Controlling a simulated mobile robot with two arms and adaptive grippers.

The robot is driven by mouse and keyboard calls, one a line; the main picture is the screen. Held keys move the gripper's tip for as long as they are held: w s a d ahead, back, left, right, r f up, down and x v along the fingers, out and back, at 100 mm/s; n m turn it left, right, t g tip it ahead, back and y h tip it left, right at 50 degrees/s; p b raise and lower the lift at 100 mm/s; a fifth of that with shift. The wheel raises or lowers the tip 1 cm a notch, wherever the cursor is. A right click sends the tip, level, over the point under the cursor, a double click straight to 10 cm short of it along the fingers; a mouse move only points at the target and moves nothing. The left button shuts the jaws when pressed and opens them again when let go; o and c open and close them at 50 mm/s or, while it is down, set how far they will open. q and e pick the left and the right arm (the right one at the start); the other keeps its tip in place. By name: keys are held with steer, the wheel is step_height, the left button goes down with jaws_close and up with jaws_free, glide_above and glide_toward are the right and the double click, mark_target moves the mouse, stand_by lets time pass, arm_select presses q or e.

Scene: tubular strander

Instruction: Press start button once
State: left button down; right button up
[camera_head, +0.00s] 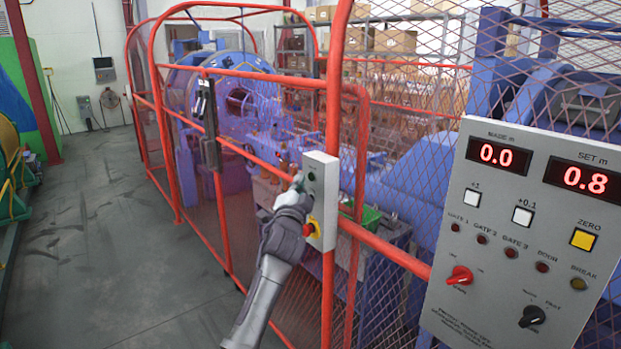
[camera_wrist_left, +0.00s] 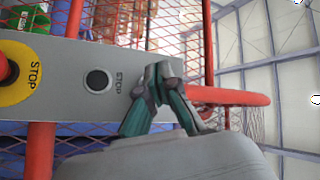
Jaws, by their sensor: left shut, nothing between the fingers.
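A grey control box (camera_head: 323,190) is mounted on the orange fence post. It carries a red emergency-stop knob (camera_head: 309,229) on a yellow ring, which also shows in the left wrist view (camera_wrist_left: 10,75). A black button (camera_wrist_left: 97,80) labelled STOP sits beside that ring. My left gripper (camera_head: 298,179) is shut and empty, in front of the upper part of the box. In the left wrist view its fingertips (camera_wrist_left: 161,84) are over the box's end, past the black button. I see no start label; the fingers hide that part. Contact cannot be told. My right gripper is not in view.
A larger panel (camera_head: 522,225) at the right shows 0.0 and 0.8, with several lamps, buttons and knobs. Orange mesh fencing (camera_head: 225,215) encloses the blue-purple machine (camera_head: 240,90). The grey floor (camera_head: 100,220) at left is open.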

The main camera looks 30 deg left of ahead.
arm_select(q)
steer(key=shift+w+d, duration=0.1)
steer(key=shift+w, duration=0.05)
steer(key=shift+w+d, duration=0.1)
steer(key=shift+w, duration=0.2)
